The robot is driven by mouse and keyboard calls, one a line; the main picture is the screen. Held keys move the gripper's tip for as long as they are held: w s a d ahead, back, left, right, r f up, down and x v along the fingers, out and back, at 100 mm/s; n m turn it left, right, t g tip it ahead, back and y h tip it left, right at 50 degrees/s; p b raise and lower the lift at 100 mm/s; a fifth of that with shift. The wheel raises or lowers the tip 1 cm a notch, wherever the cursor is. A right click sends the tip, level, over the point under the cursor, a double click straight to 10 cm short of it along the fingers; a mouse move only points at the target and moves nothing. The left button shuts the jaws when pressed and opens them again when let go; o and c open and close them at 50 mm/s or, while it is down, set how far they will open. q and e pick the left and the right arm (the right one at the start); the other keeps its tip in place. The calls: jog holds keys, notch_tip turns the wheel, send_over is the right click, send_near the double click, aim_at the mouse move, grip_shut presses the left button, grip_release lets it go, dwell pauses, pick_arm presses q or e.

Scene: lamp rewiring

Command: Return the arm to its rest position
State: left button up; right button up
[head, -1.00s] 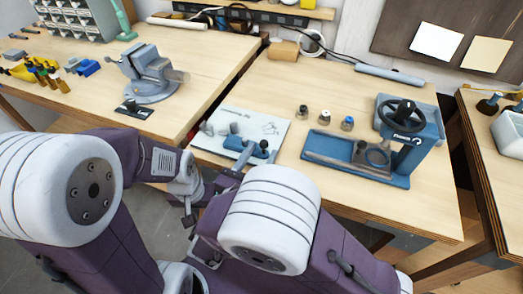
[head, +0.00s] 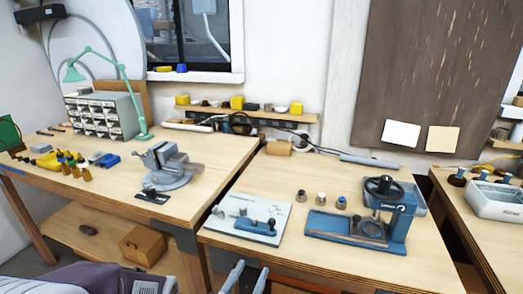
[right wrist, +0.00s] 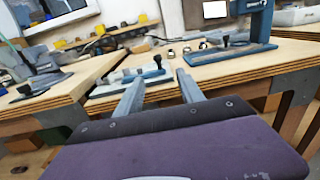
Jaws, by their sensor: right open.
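My right gripper (head: 246,278) shows at the bottom edge of the head view, in front of the right workbench (head: 330,268). In the right wrist view the same gripper (right wrist: 157,82) has its two fingers apart with nothing between them, pointing at the bench edge. A purple and white part of my arm shows at the lower left of the head view. My left gripper does not show.
A blue press (head: 380,222) stands on the right bench, with a white board (head: 268,211) bearing a blue tool beside it. Several small knobs (head: 321,199) stand behind. A grey vise (head: 165,163) and a green lamp (head: 118,75) are on the left bench.

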jog(key=w+d+r+m+g+h+p, duration=0.1)
jog(key=d+r+m+g+h+p, duration=0.3)
jog(key=d, duration=0.8)
jog(key=w+d+r+m+g+h+p, duration=0.15)
jog(key=d+r+m+g+h, duration=0.35)
jog(key=d, duration=0.8)
jog(key=s+d+f+m+g+y+p, duration=0.35)
jog(key=s+m+g, duration=0.2)
jog(key=s, duration=0.25)
jog(key=s+d+f+m+g+y+p, duration=0.2)
jog(key=s+d+m+g+y, duration=0.25)
jog(key=s+m, duration=0.3)
jog(key=s+a+f+m+y, duration=0.2)
jog(key=a+f+m+y, duration=0.25)
jog(key=a+m, duration=0.2)
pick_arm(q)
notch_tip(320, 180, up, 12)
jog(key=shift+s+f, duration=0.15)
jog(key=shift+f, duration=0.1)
pick_arm(e)
jog(key=w+a+f+m+t+y, duration=0.1)
jog(key=w+a+m+t+y, duration=0.2)
jog(key=w+a+m, duration=0.1)
jog(key=shift+w+a+f, duration=0.2)
jog(key=shift+w+a, duration=0.65)
jog(key=shift+a, duration=0.1)
